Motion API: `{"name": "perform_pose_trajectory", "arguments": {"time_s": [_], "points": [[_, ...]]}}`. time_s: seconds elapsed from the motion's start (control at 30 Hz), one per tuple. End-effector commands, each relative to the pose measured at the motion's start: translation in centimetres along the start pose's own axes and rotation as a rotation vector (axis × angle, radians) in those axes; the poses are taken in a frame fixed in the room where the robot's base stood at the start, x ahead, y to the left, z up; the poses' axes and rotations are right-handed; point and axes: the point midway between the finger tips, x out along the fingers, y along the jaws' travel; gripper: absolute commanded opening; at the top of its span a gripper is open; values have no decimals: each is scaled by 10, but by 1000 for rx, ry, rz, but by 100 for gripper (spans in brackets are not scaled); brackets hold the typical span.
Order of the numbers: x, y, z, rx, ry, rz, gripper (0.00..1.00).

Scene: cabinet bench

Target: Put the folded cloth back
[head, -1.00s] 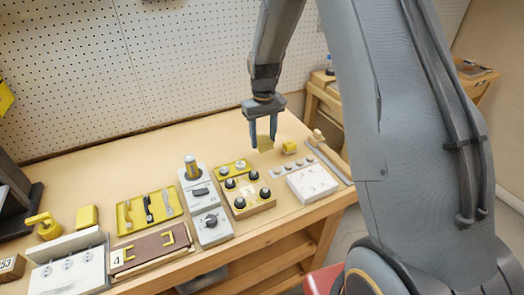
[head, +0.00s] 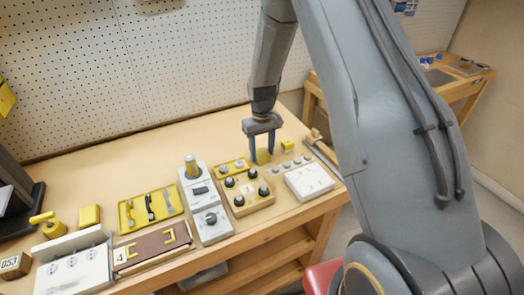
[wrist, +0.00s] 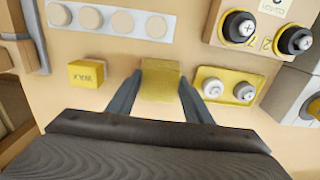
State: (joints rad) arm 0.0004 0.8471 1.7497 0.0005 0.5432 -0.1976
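The folded cloth, a small yellow square pad (head: 263,156), is between the fingertips of my gripper (head: 262,157) in the head view. In the wrist view the cloth (wrist: 161,80) fills the space between the two dark fingers (wrist: 160,88), and my gripper looks shut on it. It is low over the bench, between the yellow wax block (wrist: 86,73) and a yellow tray with two knobs (wrist: 226,90). I cannot tell whether its underside touches the bench.
A yellow tool tray (head: 151,209) lies farther left. The bench behind my gripper (head: 220,133) is clear.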

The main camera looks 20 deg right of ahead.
Motion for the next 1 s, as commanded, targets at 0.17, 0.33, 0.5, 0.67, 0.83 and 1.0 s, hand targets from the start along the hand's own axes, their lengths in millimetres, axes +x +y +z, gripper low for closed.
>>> {"name": "perform_pose_trajectory", "arguments": {"time_s": [0.17, 0.33, 0.5, 0.67, 0.83, 1.0], "points": [[0, 0, 0, 0, 0, 0, 65], [0, 0, 0, 0, 0, 0, 65], [-6, 0, -1, 0, 2, 0, 65], [-24, 0, -2, 0, 5, 1, 65], [-55, 0, -2, 0, 5, 1, 65], [-87, 0, -2, 0, 5, 1, 65]]}}
